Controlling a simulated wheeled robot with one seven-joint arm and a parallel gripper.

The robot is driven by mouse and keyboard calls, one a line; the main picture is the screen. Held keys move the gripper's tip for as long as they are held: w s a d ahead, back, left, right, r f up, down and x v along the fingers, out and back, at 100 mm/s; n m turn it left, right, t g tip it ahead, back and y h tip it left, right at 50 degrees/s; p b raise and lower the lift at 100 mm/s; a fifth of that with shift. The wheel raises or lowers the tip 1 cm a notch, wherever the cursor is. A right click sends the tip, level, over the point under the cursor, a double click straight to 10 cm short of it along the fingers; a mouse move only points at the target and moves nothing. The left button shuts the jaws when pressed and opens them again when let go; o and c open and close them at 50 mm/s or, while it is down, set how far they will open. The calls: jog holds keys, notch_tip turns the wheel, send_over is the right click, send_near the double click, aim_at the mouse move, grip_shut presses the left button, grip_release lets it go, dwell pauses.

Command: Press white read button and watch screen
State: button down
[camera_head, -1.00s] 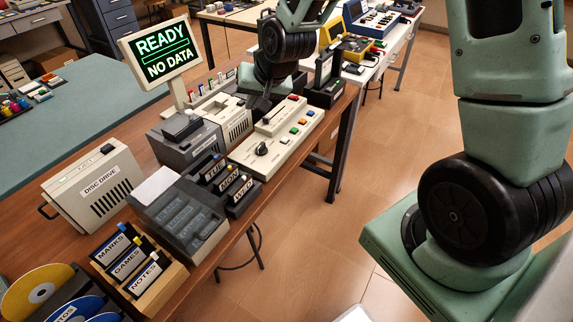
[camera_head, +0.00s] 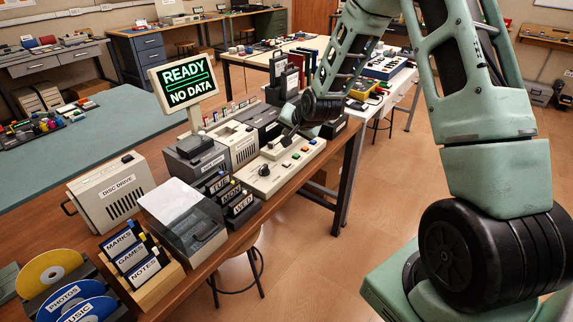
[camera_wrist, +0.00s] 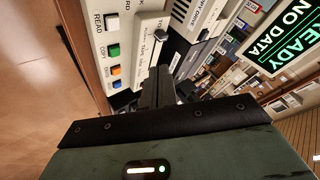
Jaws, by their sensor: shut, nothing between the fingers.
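The beige control panel (camera_head: 262,186) stands on the wooden bench with a knob and coloured buttons. In the wrist view its white button (camera_wrist: 110,22) sits beside the printed word READ, above green, orange and blue buttons. The screen (camera_head: 185,84) on a stand reads READY and NO DATA in green; part of it shows in the wrist view (camera_wrist: 283,38). My gripper (camera_wrist: 158,86) is shut and empty, beside the row of buttons and apart from the white one. In the head view my gripper (camera_head: 289,132) is small, dark and low over the panel's far end.
A disc drive (camera_head: 108,190), a grey lidded box (camera_head: 190,235), labelled cartridges (camera_head: 240,204) and a rack marked MARKS, GAMES, NOTES (camera_head: 133,258) crowd the bench. Dark upright units stand close behind the panel. Open floor lies right of the bench.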

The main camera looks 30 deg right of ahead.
notch_tip(320, 180, down, 8)
jog(key=b, duration=0.6)
jog(key=shift+f, duration=0.2)
dwell(1.6)
jog(key=shift+f, duration=0.4)
jog(key=shift+f+b, duration=0.4)
jog(key=shift+b, duration=0.2)
dwell(0.3)
jog(key=shift+r, duration=0.1)
jog(key=shift+r+p, duration=0.6)
jog(key=shift+r, duration=0.15)
jog(key=shift+r, duration=0.15)
notch_tip(320, 180, up, 5)
jog(key=p, duration=0.3)
